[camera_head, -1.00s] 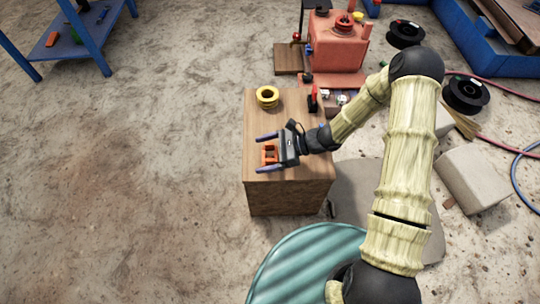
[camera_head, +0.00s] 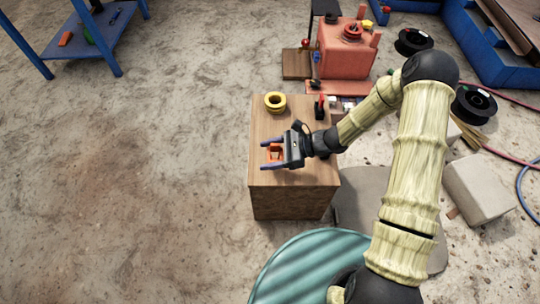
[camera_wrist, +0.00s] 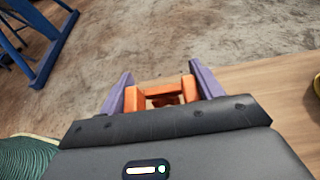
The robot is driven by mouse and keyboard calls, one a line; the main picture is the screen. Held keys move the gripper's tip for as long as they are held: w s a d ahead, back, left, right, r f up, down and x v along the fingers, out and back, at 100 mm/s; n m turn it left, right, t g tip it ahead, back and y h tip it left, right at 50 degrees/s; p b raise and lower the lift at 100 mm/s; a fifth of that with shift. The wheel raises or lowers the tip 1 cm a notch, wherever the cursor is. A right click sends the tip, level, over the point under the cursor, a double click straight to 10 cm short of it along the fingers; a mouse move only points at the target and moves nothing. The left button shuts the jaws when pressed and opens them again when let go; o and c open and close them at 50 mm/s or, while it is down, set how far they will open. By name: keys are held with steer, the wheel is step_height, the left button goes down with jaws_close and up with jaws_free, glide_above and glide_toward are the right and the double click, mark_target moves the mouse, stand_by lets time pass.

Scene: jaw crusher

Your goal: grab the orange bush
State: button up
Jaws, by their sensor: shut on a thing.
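The orange bush (camera_head: 275,152) is a small blocky orange piece at the top of the wooden block (camera_head: 292,182). My gripper (camera_head: 271,153) is shut on it, one finger on each side. In the wrist view the orange bush (camera_wrist: 165,94) sits between the two purple fingers of my gripper (camera_wrist: 163,88), and its lower part is hidden behind the gripper body. I cannot tell whether the bush rests on the wood or is slightly above it.
A yellow ring (camera_head: 275,102) and a small red part (camera_head: 321,107) stand at the back of the wooden block. A red machine (camera_head: 345,50) is behind it. A teal ribbed drum (camera_head: 310,265) is in front.

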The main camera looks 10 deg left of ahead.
mark_target(270, 156)
step_height(270, 156, up, 7)
steer(key=p, duration=0.2)
steer(key=shift+d+r+p, duration=0.1)
steer(key=shift+p, duration=0.2)
